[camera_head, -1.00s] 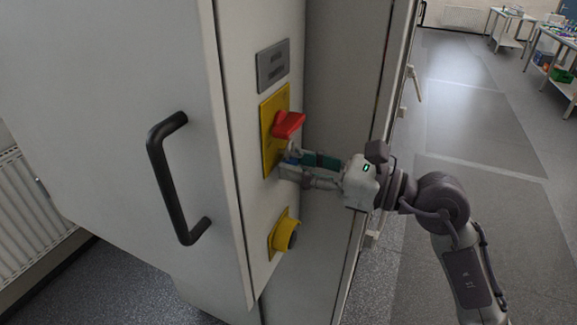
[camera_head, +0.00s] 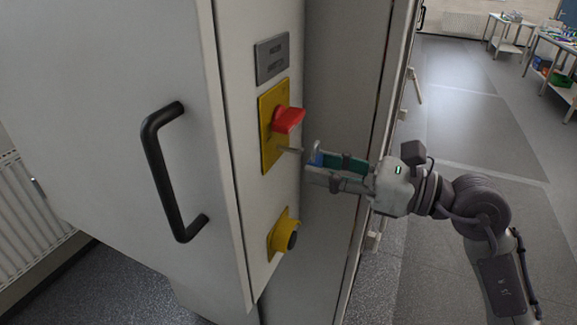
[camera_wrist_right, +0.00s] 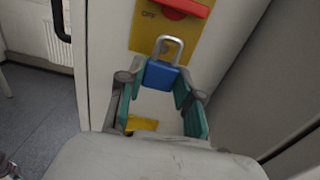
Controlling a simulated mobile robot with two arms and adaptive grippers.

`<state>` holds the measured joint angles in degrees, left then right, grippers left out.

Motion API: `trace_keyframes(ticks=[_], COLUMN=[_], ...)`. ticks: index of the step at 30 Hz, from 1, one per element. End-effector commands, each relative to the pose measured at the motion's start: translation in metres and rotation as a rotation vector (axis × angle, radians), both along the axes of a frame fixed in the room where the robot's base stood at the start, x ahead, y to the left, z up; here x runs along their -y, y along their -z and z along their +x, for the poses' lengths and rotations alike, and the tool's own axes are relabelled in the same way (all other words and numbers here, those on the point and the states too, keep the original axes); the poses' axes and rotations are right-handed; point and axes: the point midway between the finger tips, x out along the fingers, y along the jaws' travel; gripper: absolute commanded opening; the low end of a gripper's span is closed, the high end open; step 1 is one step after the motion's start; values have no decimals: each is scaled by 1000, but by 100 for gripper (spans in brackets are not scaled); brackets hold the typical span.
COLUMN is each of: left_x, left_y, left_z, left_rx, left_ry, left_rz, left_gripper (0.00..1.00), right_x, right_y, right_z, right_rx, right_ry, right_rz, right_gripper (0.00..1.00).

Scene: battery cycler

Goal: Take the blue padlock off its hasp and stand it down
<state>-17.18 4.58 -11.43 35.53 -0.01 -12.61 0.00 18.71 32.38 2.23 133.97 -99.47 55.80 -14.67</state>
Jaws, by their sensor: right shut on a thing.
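The blue padlock (camera_wrist_right: 162,75) with its silver shackle upright is between the fingertips of my right gripper (camera_wrist_right: 161,88) in the right wrist view. The hasp (camera_head: 290,150) is a small grey piece sticking out at the lower part of the yellow plate (camera_head: 265,148), below the red switch handle (camera_head: 288,120). The padlock is clear of it. My left gripper is not in view.
A black door handle (camera_head: 154,165) sticks out at left. An open cabinet panel (camera_head: 345,90) stands behind the gripper. The floor (camera_head: 460,120) at right is clear, with tables (camera_head: 550,45) far back.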

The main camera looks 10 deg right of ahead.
Motion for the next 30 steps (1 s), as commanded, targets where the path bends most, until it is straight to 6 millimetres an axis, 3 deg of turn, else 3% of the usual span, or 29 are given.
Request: trace_keyframes(ticks=[18,30], left_x=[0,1], left_y=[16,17], left_z=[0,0], left_rx=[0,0], left_ry=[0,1], left_rz=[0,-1], left_gripper=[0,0], right_x=[20,22], right_y=[1,0], right_z=[-14,-16], right_rx=[1,1], right_ry=[1,0], right_rz=[-1,-1], right_gripper=[10,10])
